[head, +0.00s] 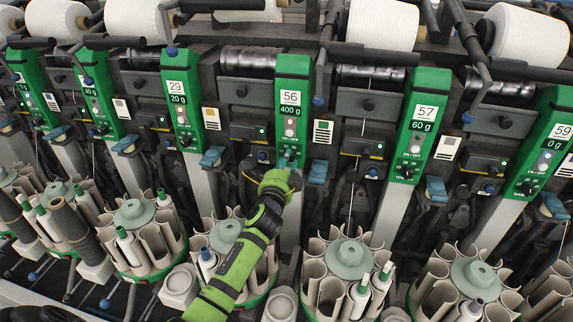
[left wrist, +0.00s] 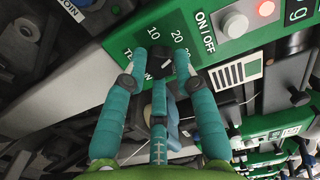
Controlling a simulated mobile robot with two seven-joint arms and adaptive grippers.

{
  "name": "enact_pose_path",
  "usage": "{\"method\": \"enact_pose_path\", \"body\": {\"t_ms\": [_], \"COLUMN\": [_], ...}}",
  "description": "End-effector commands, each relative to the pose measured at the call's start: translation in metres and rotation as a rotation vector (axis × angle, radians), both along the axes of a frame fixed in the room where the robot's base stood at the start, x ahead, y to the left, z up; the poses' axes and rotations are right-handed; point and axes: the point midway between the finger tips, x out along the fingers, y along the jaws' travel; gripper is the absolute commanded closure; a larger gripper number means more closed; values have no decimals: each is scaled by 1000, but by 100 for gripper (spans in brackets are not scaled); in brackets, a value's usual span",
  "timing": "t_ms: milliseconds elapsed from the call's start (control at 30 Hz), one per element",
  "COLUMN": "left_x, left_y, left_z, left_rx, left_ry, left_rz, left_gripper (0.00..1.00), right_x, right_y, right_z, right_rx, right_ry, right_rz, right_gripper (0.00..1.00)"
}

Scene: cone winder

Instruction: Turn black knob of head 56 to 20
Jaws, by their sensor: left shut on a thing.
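Head 56 (head: 290,97) is a green panel in the middle of the head view, with a display reading 400 g and a lit pinkish button below it. My left gripper (head: 287,160) reaches up to the panel's lower part and hides the knob in that view. In the left wrist view, the black knob (left wrist: 163,72) with a white pointer mark sits between the teal fingers of my left gripper (left wrist: 160,62), which are closed around it. The scale marks 10 and 20 show above the knob; a further mark is partly hidden by a finger. The exact pointer reading is unclear.
Head 29 (head: 180,98) stands left and head 57 (head: 421,115) right, with similar panels. A blue lever (head: 318,172) is close to the right of my gripper. Bobbin magazines (head: 349,258) stand below. White yarn cones (head: 382,24) line the top.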

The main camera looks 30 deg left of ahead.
Motion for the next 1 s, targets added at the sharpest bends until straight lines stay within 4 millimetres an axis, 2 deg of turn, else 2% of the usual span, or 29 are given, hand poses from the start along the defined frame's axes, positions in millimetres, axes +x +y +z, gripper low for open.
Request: {"method": "enact_pose_path", "body": {"t_ms": [300,833,867,900,1000], "left_x": [0,0,0,0,0], "left_y": [-2,-2,-2,-2,-1], "left_z": [-2,-1,-1,-1,-1], "left_rx": [-112,-130,-130,-130,-129], "left_ry": [-26,-31,-31,-31,-31], "left_rz": [-3,-3,-3,-3,-2], "left_gripper": [100,100,59,48,48], "right_x": [0,0,0,0,0], "right_y": [0,0,0,0,0], "right_z": [-3,-3,-3,-3,-3], "right_rx": [0,0,0,0,0], "right_ry": [0,0,0,0,0], "right_rz": [0,0,-1,-1,-1], "right_gripper": [60,60,60,60,60]}}
